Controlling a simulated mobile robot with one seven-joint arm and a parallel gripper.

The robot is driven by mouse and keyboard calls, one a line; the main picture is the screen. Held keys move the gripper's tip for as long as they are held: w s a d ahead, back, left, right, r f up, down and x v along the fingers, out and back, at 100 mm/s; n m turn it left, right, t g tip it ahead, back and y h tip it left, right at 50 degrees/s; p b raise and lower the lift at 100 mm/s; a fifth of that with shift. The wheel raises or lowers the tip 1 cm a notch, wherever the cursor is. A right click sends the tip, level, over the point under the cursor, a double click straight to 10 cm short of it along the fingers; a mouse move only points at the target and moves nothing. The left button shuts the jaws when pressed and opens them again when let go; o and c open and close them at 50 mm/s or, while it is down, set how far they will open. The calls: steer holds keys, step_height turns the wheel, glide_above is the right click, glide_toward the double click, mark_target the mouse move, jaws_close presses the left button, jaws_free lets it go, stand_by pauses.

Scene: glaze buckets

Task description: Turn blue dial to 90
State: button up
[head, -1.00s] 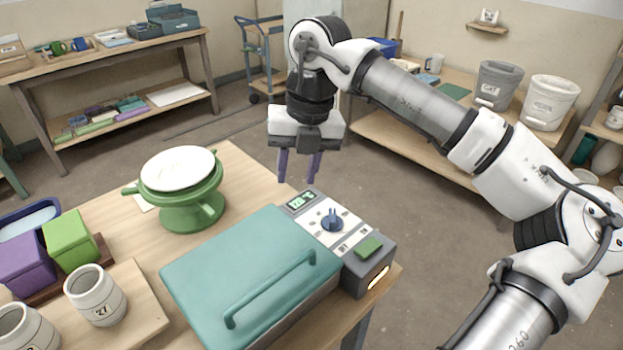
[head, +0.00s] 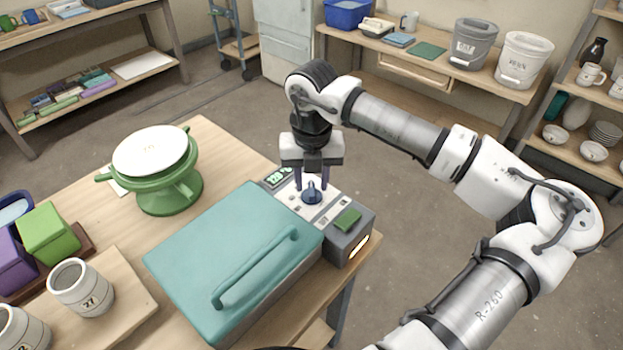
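The blue dial (head: 312,194) sits on the white panel of a grey control box at the right end of a teal-lidded kiln (head: 235,255). A small green display (head: 278,177) glows on the panel, but I cannot read its number clearly. My gripper (head: 312,183) points down just above and behind the dial. Its two purple fingers are apart, one toward each side of the dial, with a gap between them. I cannot tell whether they touch the dial.
A green button (head: 348,220) is on the box's near right part. A green banding wheel (head: 168,185) with a white top stands left of the kiln. A mug (head: 82,288) and a green block (head: 50,233) stand further left.

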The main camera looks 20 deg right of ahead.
steer(key=shift+f, duration=0.7)
jaws_close()
steer(key=shift+f+n+b, duration=0.1)
steer(key=shift+n+b, duration=0.2)
steer(key=shift+b, duration=0.05)
steer(key=n+b, duration=0.3)
steer(key=b, duration=0.1)
steer(key=shift+f, duration=0.15)
steer(key=shift+r+n+b, duration=0.15)
steer(key=shift+n+b, duration=0.95)
steer(key=shift+n, duration=0.2)
steer(key=shift+r+n+b, duration=0.1)
steer(key=shift+n+b, duration=0.95)
steer(key=shift+n, duration=0.25)
